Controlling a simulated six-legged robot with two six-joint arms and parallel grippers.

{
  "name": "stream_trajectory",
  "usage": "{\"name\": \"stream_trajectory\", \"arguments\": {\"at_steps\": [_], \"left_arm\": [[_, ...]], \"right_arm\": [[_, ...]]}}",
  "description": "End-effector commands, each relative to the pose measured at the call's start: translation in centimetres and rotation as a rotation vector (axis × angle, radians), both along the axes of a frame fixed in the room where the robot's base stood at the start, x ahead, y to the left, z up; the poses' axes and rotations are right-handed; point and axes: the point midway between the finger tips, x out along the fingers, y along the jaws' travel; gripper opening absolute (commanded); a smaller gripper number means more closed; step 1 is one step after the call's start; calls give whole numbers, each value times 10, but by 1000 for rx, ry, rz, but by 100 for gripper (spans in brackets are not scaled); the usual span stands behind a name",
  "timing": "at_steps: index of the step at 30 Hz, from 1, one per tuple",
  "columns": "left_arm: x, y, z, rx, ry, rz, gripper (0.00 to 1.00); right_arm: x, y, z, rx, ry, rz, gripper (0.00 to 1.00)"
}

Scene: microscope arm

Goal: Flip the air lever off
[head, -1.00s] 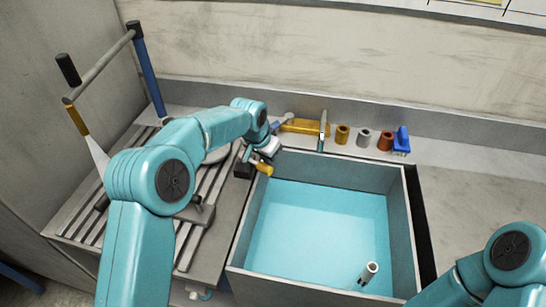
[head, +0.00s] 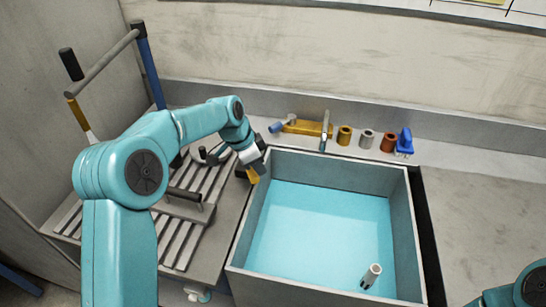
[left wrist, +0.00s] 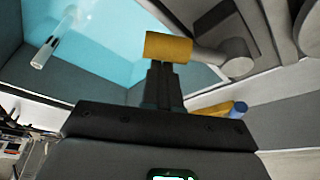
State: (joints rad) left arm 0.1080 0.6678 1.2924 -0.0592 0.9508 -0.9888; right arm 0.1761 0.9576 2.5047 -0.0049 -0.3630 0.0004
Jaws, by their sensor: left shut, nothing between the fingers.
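A lever with a yellow cylindrical handle (head: 252,175) is at the left rim of the sink, mostly hidden behind my left gripper (head: 262,169). In the left wrist view the yellow handle (left wrist: 168,46) lies across the tips of my shut left gripper (left wrist: 160,70), with a grey arm (left wrist: 228,54) running right from it. The fingers look right at the handle, but I cannot tell whether they touch it. Nothing is between them. My right gripper is out of view; only part of that arm shows at the lower right. I cannot tell whether this lever is the air lever.
A sink (head: 405,225) with light blue inside holds a white tube (head: 371,276). A brass block (head: 308,127) with a blue-tipped lever (head: 277,127), several small cylinders and a blue piece (head: 404,142) stand along the back ledge. A slatted rack (head: 180,250) lies left; the right counter (head: 475,210) is clear.

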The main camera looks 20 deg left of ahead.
Motion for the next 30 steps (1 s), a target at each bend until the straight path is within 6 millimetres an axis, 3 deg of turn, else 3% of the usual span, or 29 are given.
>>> {"name": "stream_trajectory", "arguments": {"at_steps": [18,30], "left_arm": [[-24,28,-1,2,0,-498,0],[-28,37,0,3,0,-493,0]], "right_arm": [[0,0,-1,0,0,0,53],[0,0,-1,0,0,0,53]]}}
